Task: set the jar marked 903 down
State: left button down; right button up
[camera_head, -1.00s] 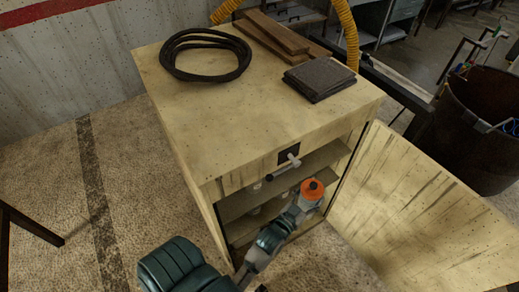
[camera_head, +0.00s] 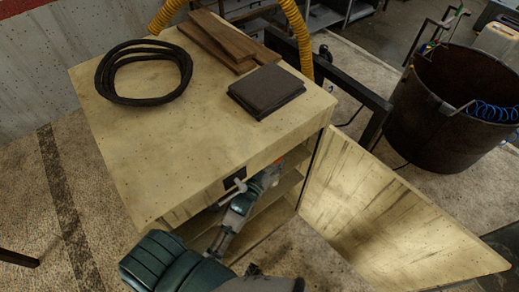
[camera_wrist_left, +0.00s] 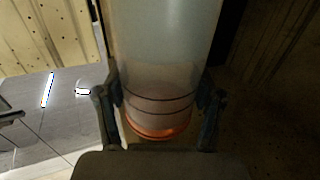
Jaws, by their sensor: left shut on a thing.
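The jar (camera_wrist_left: 163,50) is pale and cloudy, with dark bands and an orange end (camera_wrist_left: 158,132) nearest the wrist. My left gripper (camera_wrist_left: 163,97) is shut on it, one finger on each side. In the head view, my left gripper (camera_head: 263,180) reaches through the open front of the wooden cabinet (camera_head: 130,130), under its top edge. Only a sliver of orange (camera_head: 280,163) shows there; the rest of the jar is hidden. I cannot read a number on the jar, nor tell whether it touches a shelf. My right gripper is not in view.
The cabinet door (camera_head: 380,215) stands open to the right. A black cable coil (camera_head: 185,70), boards (camera_head: 225,40) and a dark folded pad (camera_head: 267,90) lie on top. A dark bin (camera_head: 430,120) stands at right.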

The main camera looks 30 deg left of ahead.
pick_arm(q)
jog(key=w+a, duration=0.2)
jog(key=a, duration=0.4)
jog(key=shift+w+a+f, duration=0.15)
jog(key=shift+a+f, duration=0.1)
jog(key=shift+f, duration=0.05)
jog(key=shift+c, duration=1.4)
grip_release()
jog(key=shift+d, duration=0.15)
jog(key=shift+o, duration=0.7)
jog(key=shift+d, duration=0.15)
jog(key=s, duration=1.2)
jog(key=shift+a, duration=0.25)
